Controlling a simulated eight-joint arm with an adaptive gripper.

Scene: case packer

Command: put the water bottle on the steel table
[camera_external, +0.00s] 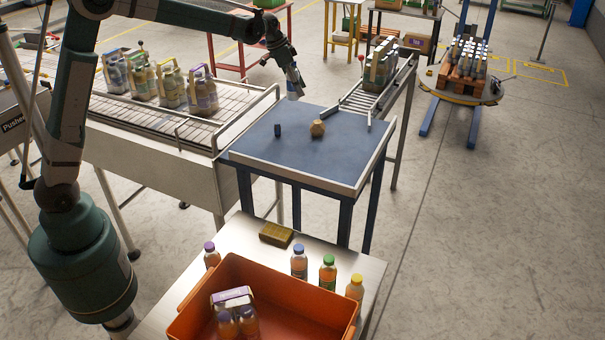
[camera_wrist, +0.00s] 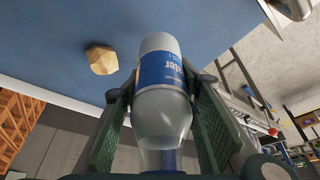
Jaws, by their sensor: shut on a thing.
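The water bottle (camera_wrist: 165,85), clear with a blue label, fills the middle of the wrist view. My gripper (camera_wrist: 160,92) is shut on it, with one dark finger pad on each side. In the external view the bottle (camera_external: 294,84) hangs below my gripper (camera_external: 290,67), by the far edge of the blue-topped table; its exact height is unclear. The steel table (camera_external: 238,228) stands in the foreground, well away from the bottle, with an orange crate on it.
The orange crate (camera_external: 262,268) holds a bottle pack. Several capped bottles and a yellow-brown block (camera_external: 276,234) stand around it. A conveyor (camera_external: 150,115) with bottle packs lies left.

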